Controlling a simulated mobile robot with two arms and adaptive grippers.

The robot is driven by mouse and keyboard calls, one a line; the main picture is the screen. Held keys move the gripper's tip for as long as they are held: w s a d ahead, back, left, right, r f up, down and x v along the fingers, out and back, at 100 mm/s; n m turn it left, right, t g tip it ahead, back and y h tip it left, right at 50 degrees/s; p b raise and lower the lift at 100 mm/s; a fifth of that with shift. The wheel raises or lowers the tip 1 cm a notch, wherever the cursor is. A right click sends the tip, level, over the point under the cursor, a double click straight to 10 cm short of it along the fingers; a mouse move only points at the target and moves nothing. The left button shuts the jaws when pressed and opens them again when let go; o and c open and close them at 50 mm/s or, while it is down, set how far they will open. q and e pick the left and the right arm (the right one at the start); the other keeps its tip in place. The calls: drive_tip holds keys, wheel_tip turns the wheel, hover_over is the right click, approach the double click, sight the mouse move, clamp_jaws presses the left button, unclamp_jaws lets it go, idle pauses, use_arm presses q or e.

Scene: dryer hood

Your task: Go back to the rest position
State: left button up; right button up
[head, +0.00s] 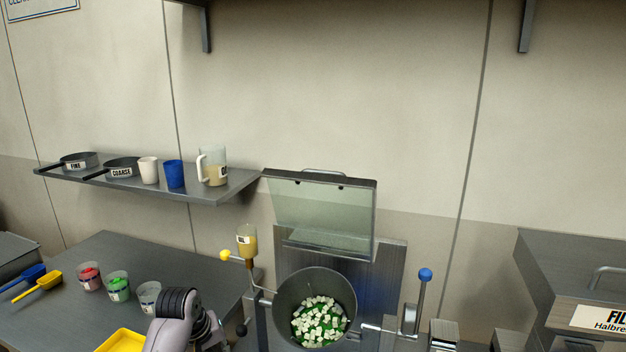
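One grey arm link of mine shows at the bottom left of the head view, in front of the table, with a black ribbed joint on it. No gripper fingers show on it, and I see nothing held there. My other arm is out of view. A round metal drum (287,302) stands open at the bottom middle, with white cubes and green bits (320,322) inside. Its clear hood (322,212) is raised behind it. A lever with a blue knob (425,275) stands upright on the right.
A wall shelf (215,190) holds two pans, a white cup, a blue cup and a jug (213,168). The left table (110,252) holds scoops (38,287), small cups (118,287) and a yellow tray (122,341). A bottle (247,243) stands beside the drum. A metal cabinet (575,260) is at right.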

use_arm(q)
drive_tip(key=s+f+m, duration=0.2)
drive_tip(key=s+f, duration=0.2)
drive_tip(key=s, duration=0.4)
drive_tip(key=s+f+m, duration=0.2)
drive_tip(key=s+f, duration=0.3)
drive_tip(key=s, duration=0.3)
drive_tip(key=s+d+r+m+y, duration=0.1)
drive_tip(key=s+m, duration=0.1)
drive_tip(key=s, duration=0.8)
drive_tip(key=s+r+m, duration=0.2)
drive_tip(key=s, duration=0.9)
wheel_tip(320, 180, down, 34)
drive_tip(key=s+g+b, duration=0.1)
drive_tip(key=b, duration=0.7)
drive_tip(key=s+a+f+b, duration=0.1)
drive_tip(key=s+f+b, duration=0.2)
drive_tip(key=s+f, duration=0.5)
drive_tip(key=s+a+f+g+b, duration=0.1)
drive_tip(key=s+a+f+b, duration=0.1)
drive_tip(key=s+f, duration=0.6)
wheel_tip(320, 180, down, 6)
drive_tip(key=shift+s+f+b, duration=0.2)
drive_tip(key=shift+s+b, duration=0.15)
drive_tip(key=shift+b, duration=0.4)
